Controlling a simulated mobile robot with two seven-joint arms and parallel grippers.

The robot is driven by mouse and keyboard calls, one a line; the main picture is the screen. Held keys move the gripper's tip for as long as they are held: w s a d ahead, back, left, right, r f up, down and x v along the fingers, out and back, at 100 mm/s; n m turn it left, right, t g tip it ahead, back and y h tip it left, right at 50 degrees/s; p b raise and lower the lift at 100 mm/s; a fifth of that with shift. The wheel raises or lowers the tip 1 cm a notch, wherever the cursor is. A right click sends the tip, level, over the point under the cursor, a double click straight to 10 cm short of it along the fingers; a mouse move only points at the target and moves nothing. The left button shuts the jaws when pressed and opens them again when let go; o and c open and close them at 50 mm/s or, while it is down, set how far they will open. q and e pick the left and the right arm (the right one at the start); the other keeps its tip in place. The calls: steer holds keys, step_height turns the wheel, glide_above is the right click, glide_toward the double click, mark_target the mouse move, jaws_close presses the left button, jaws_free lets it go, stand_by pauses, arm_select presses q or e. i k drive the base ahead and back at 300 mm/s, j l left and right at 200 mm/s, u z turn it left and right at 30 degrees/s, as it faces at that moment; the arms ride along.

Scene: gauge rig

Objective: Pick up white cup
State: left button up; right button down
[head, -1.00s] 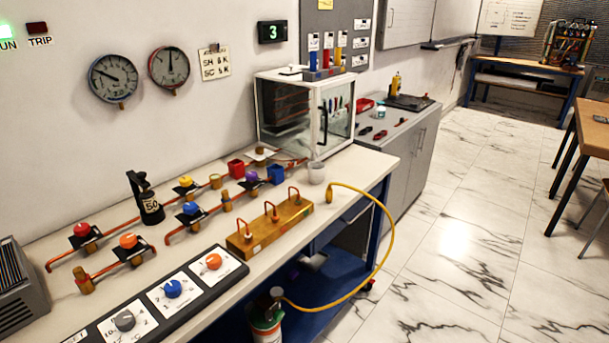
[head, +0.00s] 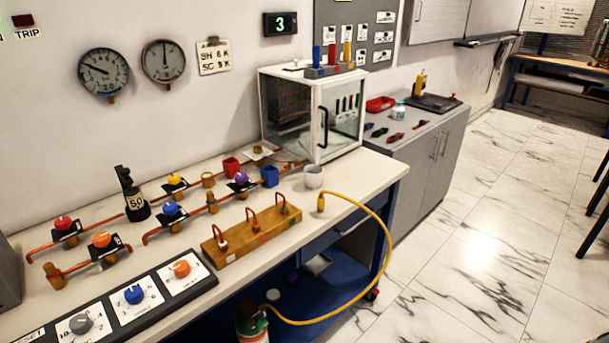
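The white cup (head: 314,176) stands upright on the bench top (head: 345,171), near its right end. It is in front of the glass-fronted cabinet (head: 312,110) and to the right of a small blue container (head: 270,176). Its whole near side shows and nothing covers it. Neither of my grippers is in view.
A wooden block with copper hooks (head: 252,236) lies left of the hose. A grey cabinet (head: 432,155) stands beyond the bench. Marble floor at right is clear.

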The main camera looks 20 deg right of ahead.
mark_target(313, 177)
steer(key=l+u, duration=0.4)
steer(key=l, duration=1.85)
steer(key=k, duration=0.05)
